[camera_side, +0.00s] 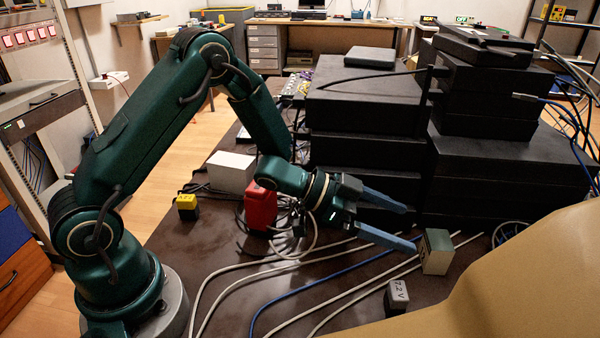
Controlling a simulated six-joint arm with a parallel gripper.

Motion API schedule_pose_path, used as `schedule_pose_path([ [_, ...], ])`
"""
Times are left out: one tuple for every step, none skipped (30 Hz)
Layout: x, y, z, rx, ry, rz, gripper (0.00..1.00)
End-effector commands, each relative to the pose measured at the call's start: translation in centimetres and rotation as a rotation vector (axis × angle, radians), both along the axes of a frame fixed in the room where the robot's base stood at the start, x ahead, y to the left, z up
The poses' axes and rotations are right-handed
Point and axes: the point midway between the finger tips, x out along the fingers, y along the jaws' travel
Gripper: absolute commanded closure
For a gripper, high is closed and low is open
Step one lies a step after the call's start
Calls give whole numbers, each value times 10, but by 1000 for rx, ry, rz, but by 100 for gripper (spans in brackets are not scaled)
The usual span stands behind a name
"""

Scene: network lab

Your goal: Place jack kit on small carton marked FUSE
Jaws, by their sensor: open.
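My gripper (407,228) is open and empty, its two blue-grey fingers pointing right, low over the dark table. A small green and cream box (436,251) stands on the table just right of the lower fingertip. A faint dark mark shows on its side, too small to read. Whether they touch is hard to tell. No FUSE marking is readable anywhere, so I cannot tell which thing is the carton or which is the jack kit. A plain white box (231,172) stands behind my wrist at the left.
A grey block marked 7.2 V (397,297), a red container (260,206) and a yellow-black block (187,206) stand on the table. Loose cables (290,290) cross its front. Stacked black equipment cases (365,105) fill the back. A large tan shape (520,275) blocks the lower right.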

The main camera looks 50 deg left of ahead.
Motion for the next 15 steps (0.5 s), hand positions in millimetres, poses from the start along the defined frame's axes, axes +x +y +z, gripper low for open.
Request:
schedule_pose_path([
  [1,0,0,3,-2,1,0],
  [2,0,1,8,-7,3,0],
  [4,-1,2,24,-20,9,0],
  [7,-2,5,42,-35,15,0],
  [11,-3,7,67,-53,23,0],
  [18,-4,12,109,-85,39,0],
  [23,-5,17,145,-110,52,0],
  [28,-7,22,187,-136,66,0],
  [34,-9,29,243,-165,87,0],
  [38,-11,34,285,-185,99,0],
  [41,-13,40,327,-201,111,0],
  [44,-16,48,380,-216,124,0],
  [45,-19,53,421,-221,131,0],
  [46,-20,58,459,-222,138,0],
  [47,-20,64,506,-216,142,0],
])
